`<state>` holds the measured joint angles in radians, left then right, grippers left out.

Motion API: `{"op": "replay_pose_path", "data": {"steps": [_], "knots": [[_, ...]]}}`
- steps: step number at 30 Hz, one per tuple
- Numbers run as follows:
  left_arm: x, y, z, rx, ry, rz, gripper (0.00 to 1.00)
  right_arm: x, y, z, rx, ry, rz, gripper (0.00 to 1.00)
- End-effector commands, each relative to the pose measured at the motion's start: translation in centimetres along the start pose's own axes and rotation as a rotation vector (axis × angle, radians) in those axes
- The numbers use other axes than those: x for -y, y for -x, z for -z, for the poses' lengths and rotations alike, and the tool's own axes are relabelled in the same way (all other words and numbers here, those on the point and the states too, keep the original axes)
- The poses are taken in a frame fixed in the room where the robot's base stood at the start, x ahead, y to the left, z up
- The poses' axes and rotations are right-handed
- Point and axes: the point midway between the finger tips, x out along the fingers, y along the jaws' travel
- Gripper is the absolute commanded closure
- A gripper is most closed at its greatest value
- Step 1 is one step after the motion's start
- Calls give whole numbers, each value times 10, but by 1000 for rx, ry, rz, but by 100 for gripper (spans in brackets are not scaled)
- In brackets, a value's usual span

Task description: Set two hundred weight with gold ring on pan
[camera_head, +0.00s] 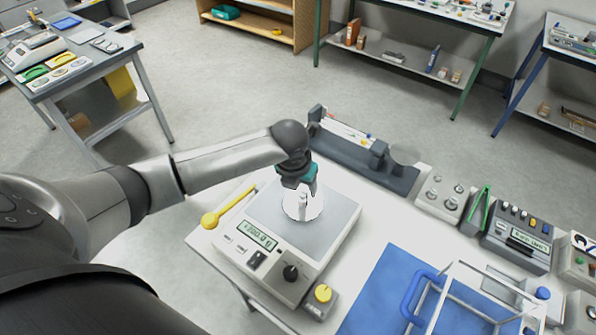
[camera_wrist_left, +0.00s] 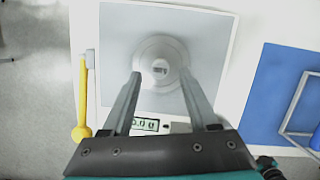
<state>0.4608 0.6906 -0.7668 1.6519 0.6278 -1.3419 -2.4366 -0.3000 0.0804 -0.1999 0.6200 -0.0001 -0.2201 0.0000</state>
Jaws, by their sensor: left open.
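A silvery weight (camera_head: 303,208) stands upright on the grey pan (camera_head: 336,212) of the white scale (camera_head: 270,288). I cannot make out a gold ring on it. It also shows from above, with its round knob, in the left wrist view (camera_wrist_left: 160,57). My left gripper (camera_head: 300,190) is just above the weight; in the left wrist view (camera_wrist_left: 160,78) its two fingers are spread apart, one to each side of the weight's lower part, with nothing held between them. My right gripper is not in view.
A yellow spoon-like tool (camera_head: 226,208) lies left of the scale, and a small box with a yellow knob (camera_head: 322,296) stands at its front right. A dark grey rack (camera_head: 365,158) is behind. A blue mat (camera_head: 385,295) with a clear-walled frame lies right.

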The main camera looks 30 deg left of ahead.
Motion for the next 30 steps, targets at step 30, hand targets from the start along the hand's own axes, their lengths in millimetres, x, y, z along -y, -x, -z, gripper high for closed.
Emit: {"op": "replay_pose_path", "data": {"steps": [30], "knots": [[0, 94, 0, -1, 0, 0, 40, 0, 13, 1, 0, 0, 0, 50]]}}
